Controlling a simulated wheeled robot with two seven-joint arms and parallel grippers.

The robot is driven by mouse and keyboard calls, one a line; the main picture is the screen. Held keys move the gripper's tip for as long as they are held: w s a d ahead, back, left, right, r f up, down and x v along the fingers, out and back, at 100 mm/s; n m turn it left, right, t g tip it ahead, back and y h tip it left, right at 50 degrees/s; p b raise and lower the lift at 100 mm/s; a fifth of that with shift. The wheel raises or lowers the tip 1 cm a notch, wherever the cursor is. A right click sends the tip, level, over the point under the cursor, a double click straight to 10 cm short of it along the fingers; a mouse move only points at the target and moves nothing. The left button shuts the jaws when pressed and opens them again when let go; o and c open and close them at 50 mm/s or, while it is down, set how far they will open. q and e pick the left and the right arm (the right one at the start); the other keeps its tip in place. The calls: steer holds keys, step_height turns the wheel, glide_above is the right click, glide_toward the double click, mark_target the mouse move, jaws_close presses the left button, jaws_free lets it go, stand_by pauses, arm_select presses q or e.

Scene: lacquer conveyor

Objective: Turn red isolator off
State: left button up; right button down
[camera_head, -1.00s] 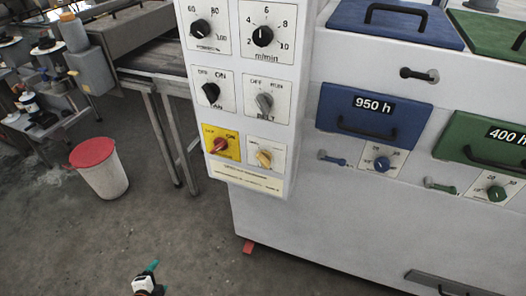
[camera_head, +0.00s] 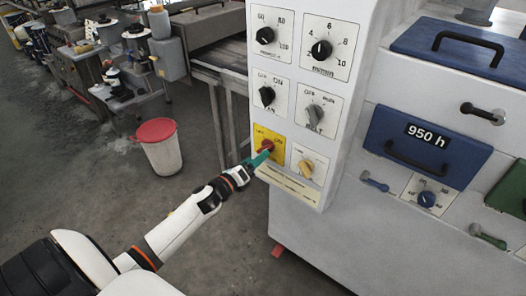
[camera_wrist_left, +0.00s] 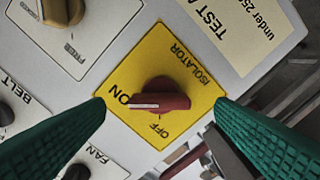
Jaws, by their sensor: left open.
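The red isolator knob (camera_head: 266,146) sits on a yellow plate (camera_head: 260,135) at the lower left of the white control panel. In the left wrist view the red knob (camera_wrist_left: 160,99) is near the middle of its yellow plate (camera_wrist_left: 170,55), marked ISOLATOR, ON and OFF. The knob's white line points toward ON. My left gripper (camera_head: 260,158) reaches the plate from the lower left. In the wrist view its green fingers (camera_wrist_left: 160,115) are open, one on each side of the knob, with gaps to it. My right gripper is out of view.
A yellow knob (camera_head: 306,167) is right of the isolator. A black fan knob (camera_head: 267,96) and a grey belt knob (camera_head: 314,111) are above. A white bin with a red lid (camera_head: 156,130) stands on the floor at left. Blue-lidded machinery (camera_head: 425,140) is at right.

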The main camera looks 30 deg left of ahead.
mark_target(265, 148)
arm_select(q)
steer(key=shift+w+d, duration=0.2)
steer(key=shift+w, duration=1.9)
steer(key=shift+c, duration=0.4)
steer(key=c, duration=0.9)
